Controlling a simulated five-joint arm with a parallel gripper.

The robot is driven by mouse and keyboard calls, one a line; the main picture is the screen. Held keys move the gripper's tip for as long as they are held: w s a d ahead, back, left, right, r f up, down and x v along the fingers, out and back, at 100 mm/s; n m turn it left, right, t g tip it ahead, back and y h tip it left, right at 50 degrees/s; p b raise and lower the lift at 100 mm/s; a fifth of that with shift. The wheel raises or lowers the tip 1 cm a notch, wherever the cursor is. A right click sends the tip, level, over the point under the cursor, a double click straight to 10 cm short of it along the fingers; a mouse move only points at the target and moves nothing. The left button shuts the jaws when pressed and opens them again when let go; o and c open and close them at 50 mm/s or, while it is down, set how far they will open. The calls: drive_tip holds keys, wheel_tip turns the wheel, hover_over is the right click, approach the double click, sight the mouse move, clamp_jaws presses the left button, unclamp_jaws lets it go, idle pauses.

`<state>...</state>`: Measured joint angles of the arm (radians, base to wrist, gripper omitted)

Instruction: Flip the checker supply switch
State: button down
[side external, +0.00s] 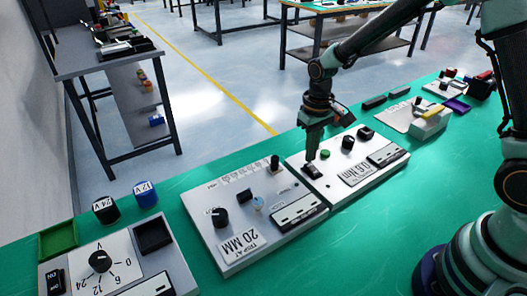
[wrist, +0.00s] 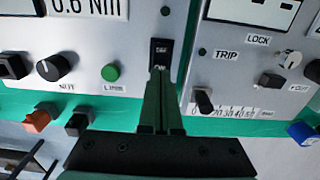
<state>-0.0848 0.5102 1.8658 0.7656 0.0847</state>
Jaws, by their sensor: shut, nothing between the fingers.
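The black rocker switch (side external: 312,171) sits at the left end of the white panel marked 0.6 Nm (side external: 330,196). In the wrist view the switch (wrist: 160,50) shows upright near the panel's edge, with small white lettering. My gripper (side external: 311,158) points down at the switch, its fingers together and empty. In the wrist view the fingertips (wrist: 160,72) meet the switch's lower end and cover part of it. I cannot tell whether they press on it. A green button (wrist: 110,72) and a black knob (wrist: 54,67) are on the same panel.
A second white panel marked 20 MM (side external: 228,258), with knobs and a small lever, stands close to the left. A dial box (side external: 75,262) with an ON rocker is farther left. Blue and black cylinders stand behind it.

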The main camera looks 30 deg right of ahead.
drive_tip(key=shift+f, duration=1)
idle(0.8)
drive_tip(key=shift+r, duration=3.55)
wheel_tip(320, 180, up, 9)
drive_tip(key=t, duration=0.3)
hover_over(310, 165)
drive_tip(key=s+d, duration=0.2)
drive_tip(key=s, duration=0.3)
drive_tip(key=s+d+r+t, duration=0.1)
drive_tip(key=s+r+t, duration=0.1)
drive_tip(key=s+r, duration=0.2)
drive_tip(key=s, duration=0.3)
drive_tip(key=shift+s+d+r+t, duration=0.15)
drive_tip(key=shift+s+r+t, duration=0.15)
